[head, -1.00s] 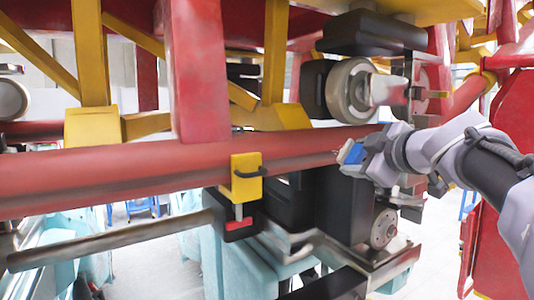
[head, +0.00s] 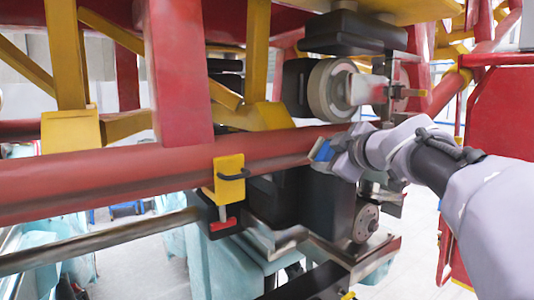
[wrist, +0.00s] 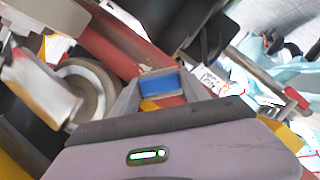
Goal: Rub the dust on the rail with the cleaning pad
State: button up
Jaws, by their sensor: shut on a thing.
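The rail is a thick red tube (head: 90,172) running across the head view, rising gently to the right. A darker grey-brown band shows along its lower side; I cannot tell whether it is dust or shading. My gripper (head: 330,153) is shut on the cleaning pad (head: 321,149), a blue block with a pale face, at the rail's right stretch. In the wrist view the blue pad (wrist: 159,84) sits between the fingertips, in front of the red rail (wrist: 112,45). Pad and rail overlap in both views; I cannot tell whether they touch.
A grey wheel (head: 328,90) and dark housing stand just above the pad. Dark machinery (head: 322,205) lies below. A grey bar (head: 95,243) runs under the rail at the left.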

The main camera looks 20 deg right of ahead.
jog(key=shift+w+a, duration=0.3)
jog(key=shift+w, duration=0.55)
jog(key=shift+w+d+f+b, duration=0.1)
jog(key=shift+w+d+b, duration=0.1)
jog(key=shift+d+b, duration=0.4)
jog(key=shift+w+d+f+b, duration=0.1)
jog(key=shift+w+d+b, duration=0.15)
jog(key=shift+d, duration=0.6)
jog(key=a+b, duration=0.1)
jog(key=b, duration=0.4)
jog(key=shift+s, duration=0.1)
jog(key=shift+s+a+r+b, duration=0.15)
jog(key=shift+s+a+b, duration=0.05)
jog(key=shift+a, duration=0.35)
jog(key=shift+s+a+r+b, duration=0.1)
jog(key=shift+s+a+b, duration=0.1)
jog(key=shift+a, duration=0.3)
jog(key=shift+d, duration=0.1)
